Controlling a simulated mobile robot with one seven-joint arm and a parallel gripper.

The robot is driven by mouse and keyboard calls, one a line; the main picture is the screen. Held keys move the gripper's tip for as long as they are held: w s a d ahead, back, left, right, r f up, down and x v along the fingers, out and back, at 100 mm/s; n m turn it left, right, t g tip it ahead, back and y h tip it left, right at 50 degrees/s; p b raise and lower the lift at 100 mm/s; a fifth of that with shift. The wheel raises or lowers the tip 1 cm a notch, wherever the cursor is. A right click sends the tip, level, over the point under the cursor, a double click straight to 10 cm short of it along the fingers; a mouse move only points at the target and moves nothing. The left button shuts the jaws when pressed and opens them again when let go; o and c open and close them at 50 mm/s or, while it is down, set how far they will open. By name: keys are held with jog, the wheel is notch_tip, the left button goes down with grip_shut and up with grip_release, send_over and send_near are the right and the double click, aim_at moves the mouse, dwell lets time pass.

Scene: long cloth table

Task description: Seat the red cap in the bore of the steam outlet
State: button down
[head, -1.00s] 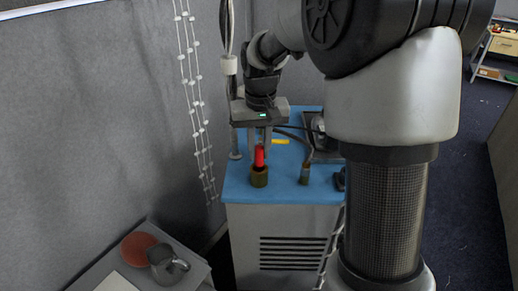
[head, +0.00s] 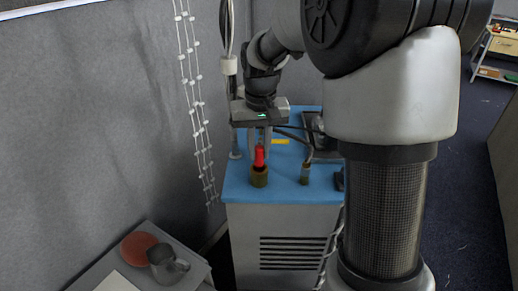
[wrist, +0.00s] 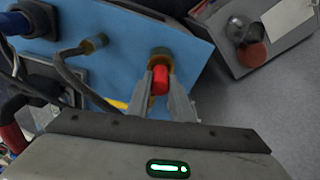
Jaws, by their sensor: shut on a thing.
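The red cap (head: 259,157) stands roughly upright at the mouth of the steam outlet (head: 259,178), a short brown cylinder on the blue top. My gripper (head: 260,153) comes from above, with its fingers shut on the cap. In the wrist view, the cap (wrist: 160,80) sits between the two fingertips (wrist: 161,83), and the outlet's brassy rim (wrist: 160,56) shows just beyond it. The cap's lower end and most of the bore are hidden, so I cannot tell how deep the cap sits.
A smaller brown fitting (head: 305,174) with a dark hose stands to the right on the blue top (head: 281,187). A hanging beaded cord (head: 197,106) is on the left.

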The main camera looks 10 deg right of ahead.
aim_at(259, 158)
jog(key=shift+f+b, duration=1.05)
jog(key=shift+f, duration=0.5)
jog(key=c, duration=1.5)
grip_release()
jog(key=r, duration=0.5)
jog(key=s+r, duration=0.1)
jog(key=r, duration=0.5)
jog(key=s+r+p, duration=0.1)
jog(key=r, duration=0.5)
jog(key=shift+a+r, duration=0.1)
jog(key=shift+r, duration=0.1)
jog(key=s+f+t, duration=0.1)
jog(key=s, duration=0.6)
jog(key=s+f+t, duration=0.1)
jog(key=s+f, duration=0.1)
jog(key=s, duration=0.5)
jog(key=s+f+t+p, duration=0.1)
jog(key=s+t, duration=0.1)
jog(key=s, duration=0.5)
jog(key=shift+s+f+n, duration=0.4)
